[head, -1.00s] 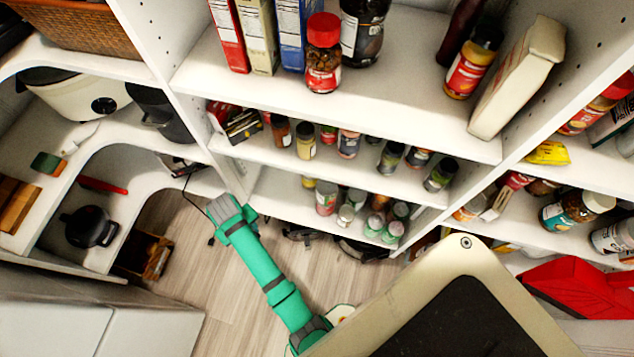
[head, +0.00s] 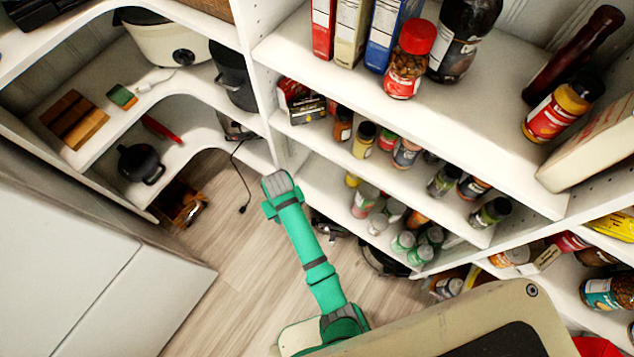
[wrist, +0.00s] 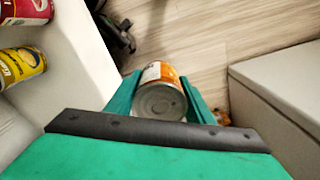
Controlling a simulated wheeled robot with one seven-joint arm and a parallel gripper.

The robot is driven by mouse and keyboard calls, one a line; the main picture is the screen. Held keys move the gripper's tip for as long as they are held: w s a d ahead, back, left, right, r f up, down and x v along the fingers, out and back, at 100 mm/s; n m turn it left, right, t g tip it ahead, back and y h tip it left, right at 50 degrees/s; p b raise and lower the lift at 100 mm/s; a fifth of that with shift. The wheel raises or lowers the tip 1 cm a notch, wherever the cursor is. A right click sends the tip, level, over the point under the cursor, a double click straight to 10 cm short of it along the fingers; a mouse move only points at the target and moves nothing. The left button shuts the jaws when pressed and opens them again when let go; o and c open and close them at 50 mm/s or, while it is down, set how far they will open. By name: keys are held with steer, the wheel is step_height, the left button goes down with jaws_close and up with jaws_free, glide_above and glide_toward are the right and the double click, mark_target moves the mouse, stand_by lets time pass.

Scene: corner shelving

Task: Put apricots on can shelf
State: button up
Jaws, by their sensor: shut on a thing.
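In the wrist view, my gripper (wrist: 162,98) is shut on a can with an orange and white label (wrist: 161,88). The can's bare metal end faces the camera and a green finger lies on each side of it. Its label cannot be read, so I cannot tell that it is the apricots. It is held over the wood floor, apart from the shelf. A white shelf (wrist: 75,75) at left bears a red can (wrist: 26,11) and a yellow can (wrist: 20,65). In the head view my green arm shows, but the gripper and held can do not.
In the head view, shelves at right hold jars, boxes and bottles, with a spice shelf (head: 400,165) in the middle. The corner shelf at left holds a slow cooker (head: 165,40) and a black pot (head: 140,163). A pale cabinet (wrist: 285,115) stands right of the can. Floor (head: 225,255) is open between.

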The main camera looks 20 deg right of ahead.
steer(key=shift+w+d, duration=0.2)
steer(key=shift+d, duration=0.05)
steer(key=shift+w+d+f, duration=0.15)
steer(key=shift+w+d, duration=0.05)
steer(key=shift+d, duration=0.1)
steer(key=shift+w+d, duration=0.55)
steer(key=shift+d, duration=0.05)
steer(key=w+d, duration=0.3)
steer(key=w+d+f, duration=0.1)
steer(key=w+d, duration=0.1)
steer(key=d, duration=0.2)
steer(key=w+d+f, duration=0.1)
steer(key=w+d, duration=0.2)
steer(key=d, duration=0.1)
steer(key=shift+w+d, duration=0.1)
steer(key=shift+w, duration=0.25)
step_height(320, 180, down, 4)
steer(key=shift+w+f, duration=0.1)
steer(key=shift+d+f, duration=0.2)
steer(key=shift+f, duration=0.05)
